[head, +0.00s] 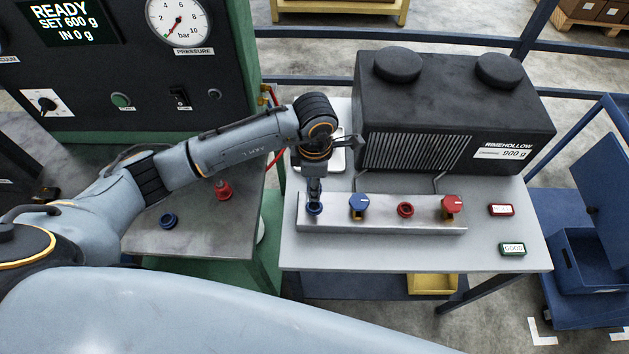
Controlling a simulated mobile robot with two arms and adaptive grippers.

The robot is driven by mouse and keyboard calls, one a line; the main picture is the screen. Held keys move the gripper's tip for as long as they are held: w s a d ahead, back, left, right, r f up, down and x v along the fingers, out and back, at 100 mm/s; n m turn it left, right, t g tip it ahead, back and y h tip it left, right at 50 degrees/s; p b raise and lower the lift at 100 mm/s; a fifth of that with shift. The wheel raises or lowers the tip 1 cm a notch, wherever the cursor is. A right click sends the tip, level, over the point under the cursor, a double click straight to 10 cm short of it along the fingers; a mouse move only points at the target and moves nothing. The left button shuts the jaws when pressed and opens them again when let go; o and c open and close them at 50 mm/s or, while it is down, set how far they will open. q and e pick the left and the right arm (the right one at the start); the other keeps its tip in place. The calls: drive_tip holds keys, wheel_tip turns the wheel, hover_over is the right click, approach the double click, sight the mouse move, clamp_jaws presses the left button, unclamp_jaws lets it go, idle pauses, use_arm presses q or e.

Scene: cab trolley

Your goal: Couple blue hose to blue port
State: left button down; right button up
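A metal manifold block (382,231) on the light grey table carries a blue port (314,209) at its left end. Beside it are a blue valve knob (358,202), a red port (405,210) and a red valve knob (450,204). My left gripper (315,194) points straight down onto the blue port. It looks narrow there, but its fingertips and anything between them are too small to make out. A blue ring-shaped holder (168,220) on the left bench looks empty. A red coupling (223,191) stands near it. No blue hose shows clearly. My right gripper is out of view.
A black unit (452,110) marked 900 g stands behind the manifold. Red (501,210) and green (512,249) labelled boxes lie at the table's right. A gauge panel (130,65) stands back left; a blue trolley (590,255) is at right. The front table strip is clear.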

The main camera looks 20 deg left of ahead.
use_arm(q)
drive_tip(key=shift+f, duration=0.3)
drive_tip(key=shift+f+b, duration=1.4)
drive_tip(key=shift+f, duration=0.45)
drive_tip(key=shift+f+b, duration=0.35)
drive_tip(key=shift+f, duration=0.35)
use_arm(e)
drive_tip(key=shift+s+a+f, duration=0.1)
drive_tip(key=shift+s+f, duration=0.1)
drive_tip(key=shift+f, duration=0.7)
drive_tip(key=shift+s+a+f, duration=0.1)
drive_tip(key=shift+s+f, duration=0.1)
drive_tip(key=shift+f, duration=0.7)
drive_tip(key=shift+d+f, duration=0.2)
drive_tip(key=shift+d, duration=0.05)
use_arm(q)
drive_tip(key=shift+b, duration=0.45)
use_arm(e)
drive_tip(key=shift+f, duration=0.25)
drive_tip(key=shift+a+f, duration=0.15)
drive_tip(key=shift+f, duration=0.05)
use_arm(q)
drive_tip(key=shift+f+b, duration=0.55)
drive_tip(key=shift+b, duration=0.2)
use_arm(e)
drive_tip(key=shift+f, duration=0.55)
use_arm(q)
drive_tip(key=c, duration=0.9)
unclamp_jaws()
